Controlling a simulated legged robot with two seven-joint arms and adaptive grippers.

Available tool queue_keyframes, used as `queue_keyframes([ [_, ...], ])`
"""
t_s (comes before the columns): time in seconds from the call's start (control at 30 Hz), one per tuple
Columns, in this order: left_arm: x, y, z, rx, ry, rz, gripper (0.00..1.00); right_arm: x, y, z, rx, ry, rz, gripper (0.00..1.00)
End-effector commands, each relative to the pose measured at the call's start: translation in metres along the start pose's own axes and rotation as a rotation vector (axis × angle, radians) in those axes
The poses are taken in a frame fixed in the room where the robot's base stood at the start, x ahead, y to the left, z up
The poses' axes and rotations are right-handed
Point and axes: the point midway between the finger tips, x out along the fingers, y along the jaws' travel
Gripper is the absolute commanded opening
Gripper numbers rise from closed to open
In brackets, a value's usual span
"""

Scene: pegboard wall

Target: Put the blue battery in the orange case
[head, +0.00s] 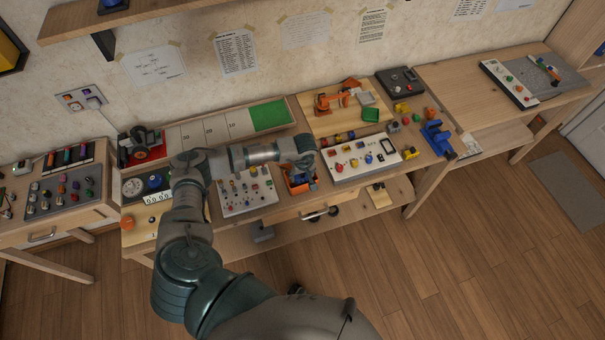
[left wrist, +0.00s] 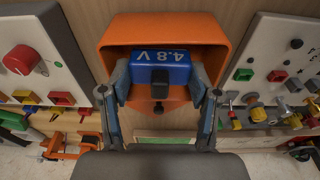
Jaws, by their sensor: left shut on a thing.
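The blue battery (left wrist: 162,57), marked 4.8 V, is between the fingers of my left gripper (left wrist: 160,88) in the left wrist view. The gripper is shut on it. The orange case (left wrist: 200,28) is an open box right around and behind the battery in that view. The battery is at the case's open mouth; how deep it sits I cannot tell. In the head view the orange case (head: 301,187) stands on the bench between two panels, and my left gripper (head: 301,168) is over it and partly hides it. The right gripper is not in view.
A white panel with buttons and a red knob (head: 362,159) stands right of the case. A panel of small switches (head: 246,192) stands to its left. An orange toy robot arm (head: 338,97) is behind. A blue vise (head: 437,138) is at the bench's right end.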

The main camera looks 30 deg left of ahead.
Motion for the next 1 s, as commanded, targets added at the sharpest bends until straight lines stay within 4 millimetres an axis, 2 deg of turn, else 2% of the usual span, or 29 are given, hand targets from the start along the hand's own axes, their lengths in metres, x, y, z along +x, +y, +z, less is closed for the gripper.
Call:
queue_keyframes([
  [0.3, 0.006, -0.001, 0.0, -0.001, 0.0, 0.0, 0.24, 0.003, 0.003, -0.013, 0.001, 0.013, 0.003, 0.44],
  [0.33, 0.006, -0.001, 0.001, -0.001, 0.0, -0.001, 0.69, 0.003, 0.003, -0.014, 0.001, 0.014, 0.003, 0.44],
  [0.37, 0.006, -0.001, 0.001, -0.001, 0.0, -0.001, 0.72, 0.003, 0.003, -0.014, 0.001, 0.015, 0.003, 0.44],
  [0.77, 0.004, 0.0, 0.001, -0.001, 0.001, -0.001, 0.72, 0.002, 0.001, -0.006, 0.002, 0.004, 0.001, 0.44],
  [0.87, -0.003, 0.0, -0.001, -0.001, 0.001, 0.0, 0.72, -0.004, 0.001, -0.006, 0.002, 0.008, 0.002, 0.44],
  [0.93, -0.013, 0.0, -0.002, -0.001, 0.0, 0.0, 0.72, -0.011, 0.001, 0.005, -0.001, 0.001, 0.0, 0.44],
  [1.0, -0.024, 0.0, -0.003, 0.0, 0.004, 0.004, 0.72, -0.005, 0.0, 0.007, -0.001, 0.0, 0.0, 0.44],
])
